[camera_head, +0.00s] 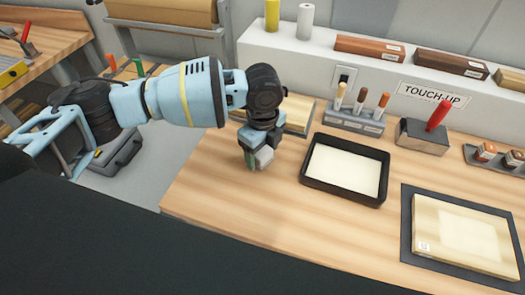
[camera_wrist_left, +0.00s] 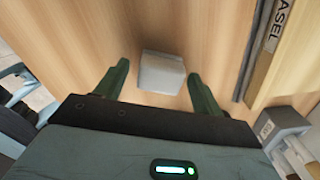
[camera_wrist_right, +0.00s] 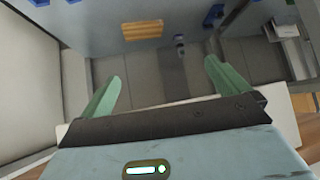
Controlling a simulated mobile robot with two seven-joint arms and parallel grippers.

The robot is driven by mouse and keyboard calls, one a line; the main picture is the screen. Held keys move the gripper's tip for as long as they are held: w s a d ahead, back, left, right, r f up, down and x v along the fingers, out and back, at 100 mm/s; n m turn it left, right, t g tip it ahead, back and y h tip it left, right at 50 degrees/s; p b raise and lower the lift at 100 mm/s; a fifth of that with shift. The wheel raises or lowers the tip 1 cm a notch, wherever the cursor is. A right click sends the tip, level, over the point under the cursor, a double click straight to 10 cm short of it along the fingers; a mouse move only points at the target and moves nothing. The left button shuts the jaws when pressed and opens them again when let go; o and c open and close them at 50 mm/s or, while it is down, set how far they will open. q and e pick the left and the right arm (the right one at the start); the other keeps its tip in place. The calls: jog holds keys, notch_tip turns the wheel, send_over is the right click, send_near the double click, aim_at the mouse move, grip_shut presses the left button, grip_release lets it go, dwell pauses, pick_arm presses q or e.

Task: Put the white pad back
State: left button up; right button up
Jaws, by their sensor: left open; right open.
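The white pad, a small pale block, shows in the left wrist view (camera_wrist_left: 162,73) between my left gripper's fingers (camera_wrist_left: 160,85), with a gap on each side. In the head view the pad (camera_head: 264,157) is beside the fingertips of my left gripper (camera_head: 254,158), partly hidden by it, low over the wooden bench. My left gripper is open and points down. My right gripper (camera_wrist_right: 160,80) is open and empty in the right wrist view, away from the bench items; it is not in the head view.
A black tray (camera_head: 312,186) with a cream inside lies right of the left gripper. A dark mat (camera_head: 406,225) with a pale board (camera_head: 465,230) is at the right. A marker holder (camera_head: 355,121) and a grey block with a red handle (camera_head: 423,137) stand behind. The bench front is clear.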

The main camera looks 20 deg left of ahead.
aim_at(262, 152)
pick_arm(q)
notch_tip(262, 152, up, 12)
jog(key=shift+f, duration=0.15)
dwell(0.7)
